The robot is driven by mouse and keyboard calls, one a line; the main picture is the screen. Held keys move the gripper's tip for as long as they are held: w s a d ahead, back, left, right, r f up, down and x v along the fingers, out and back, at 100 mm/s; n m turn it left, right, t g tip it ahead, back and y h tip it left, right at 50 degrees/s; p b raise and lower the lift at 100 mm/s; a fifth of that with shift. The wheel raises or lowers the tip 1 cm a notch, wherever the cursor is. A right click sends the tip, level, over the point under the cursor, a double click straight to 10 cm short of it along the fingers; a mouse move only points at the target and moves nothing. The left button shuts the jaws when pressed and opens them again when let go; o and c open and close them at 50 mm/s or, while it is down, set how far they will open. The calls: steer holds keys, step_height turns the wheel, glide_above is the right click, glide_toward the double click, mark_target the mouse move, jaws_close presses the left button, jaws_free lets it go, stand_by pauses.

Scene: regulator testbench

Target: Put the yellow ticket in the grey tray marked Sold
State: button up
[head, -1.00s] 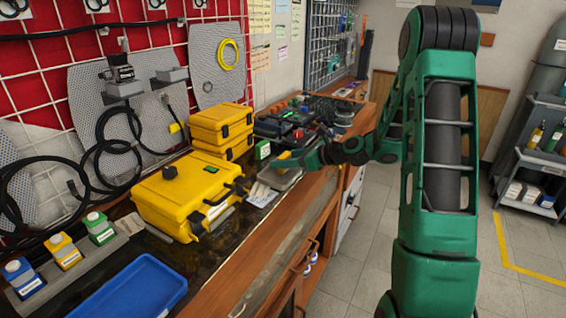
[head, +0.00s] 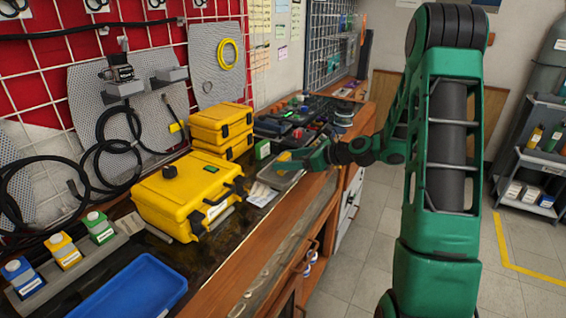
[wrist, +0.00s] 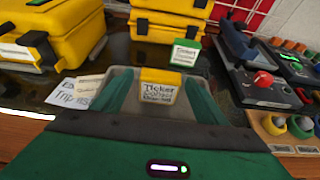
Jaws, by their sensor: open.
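The yellow ticket (wrist: 158,88) is a small block with a yellow top and a white front with handwriting, of which "Ticket" is readable. It stands between my gripper's two green fingers, with gaps on both sides. My gripper (wrist: 157,80) is open. A grey tray (wrist: 118,74) lies beneath the fingers, and the ticket appears inside its outline; contact with its floor cannot be told. The tray also shows in the head view (head: 274,180), partly covered by my gripper (head: 288,163). No "Sold" mark is readable. A green-topped ticket (wrist: 186,52) stands behind the tray.
Yellow cases (head: 187,195) stand left of the tray, with paper cards (wrist: 75,92) between. A dark device with a red knob (wrist: 262,80) is close on the right. A blue tray (head: 130,288) lies at the bench's near end.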

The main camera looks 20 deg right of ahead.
steer(key=v, duration=1)
steer(key=shift+s, duration=0.1)
steer(key=s+a+f+n+g+h, duration=0.3)
steer(key=s+n+g, duration=0.2)
steer(key=s+n, duration=0.55)
steer(key=s+d+r+n+g+h, duration=0.1)
steer(key=s+n, duration=0.5)
steer(key=s, duration=0.6)
steer(key=s+d+r+n+g+h, duration=0.1)
steer(key=s+n, duration=0.5)
steer(key=s, duration=0.7)
steer(key=r+g+h, duration=0.1)
steer(key=g+h, duration=0.1)
steer(key=g, duration=0.1)
steer(key=shift+s+r+g+h, duration=0.25)
steer(key=shift+g+h, duration=0.05)
steer(key=shift+g, duration=0.1)
